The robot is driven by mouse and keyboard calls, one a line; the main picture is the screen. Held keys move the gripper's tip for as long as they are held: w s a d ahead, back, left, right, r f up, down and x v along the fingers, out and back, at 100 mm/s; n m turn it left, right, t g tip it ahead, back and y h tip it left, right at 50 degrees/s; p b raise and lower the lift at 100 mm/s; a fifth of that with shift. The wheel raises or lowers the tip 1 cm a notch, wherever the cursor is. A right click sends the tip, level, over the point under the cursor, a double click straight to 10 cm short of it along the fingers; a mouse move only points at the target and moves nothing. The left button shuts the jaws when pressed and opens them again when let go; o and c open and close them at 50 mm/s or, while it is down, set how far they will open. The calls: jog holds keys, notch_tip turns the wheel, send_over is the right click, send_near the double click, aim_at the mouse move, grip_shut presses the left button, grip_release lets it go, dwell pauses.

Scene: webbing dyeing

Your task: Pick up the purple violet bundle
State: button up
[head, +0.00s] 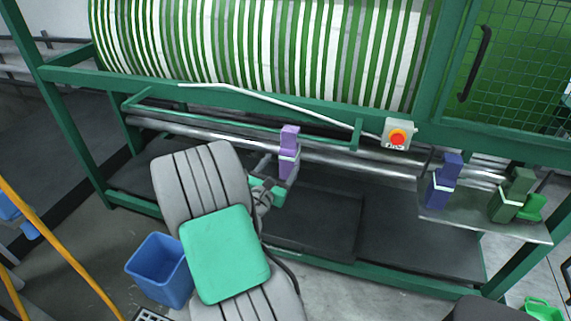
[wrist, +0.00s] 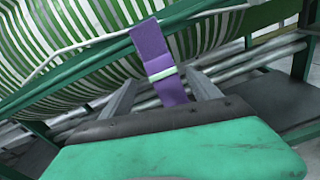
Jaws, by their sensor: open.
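The purple violet bundle (head: 289,146) stands upright in front of the metal rollers of the green machine, with a pale band around its middle. In the wrist view the bundle (wrist: 152,48) shows between the two fingers of my gripper (wrist: 163,92), tilted in the picture. The fingers are apart, one on each side of the bundle, and I see no clear contact. In the head view my gripper (head: 276,172) is at the lower part of the bundle, partly hidden by my own arm. What the bundle rests on is hidden.
A blue bundle (head: 443,182) and a dark green bundle (head: 513,195) stand on a metal shelf (head: 470,219) at the right. A control box with a red button (head: 397,136) hangs above the rollers. A blue bin (head: 160,270) stands on the floor at the left.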

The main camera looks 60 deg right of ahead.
aim_at(290, 151)
jog(key=shift+s+d+f+n+h, duration=0.15)
jog(key=shift+s+d+n+h, duration=0.15)
jog(key=shift+n, duration=0.7)
jog(key=d, duration=0.2)
jog(key=w+d+p, duration=0.1)
jog(key=d, duration=0.2)
jog(key=d+p, duration=0.1)
jog(key=d, duration=0.1)
jog(key=shift+w+d, duration=0.15)
jog(key=shift+d, duration=0.15)
jog(key=shift+a+r, duration=0.1)
jog(key=shift+r, duration=0.1)
grip_shut()
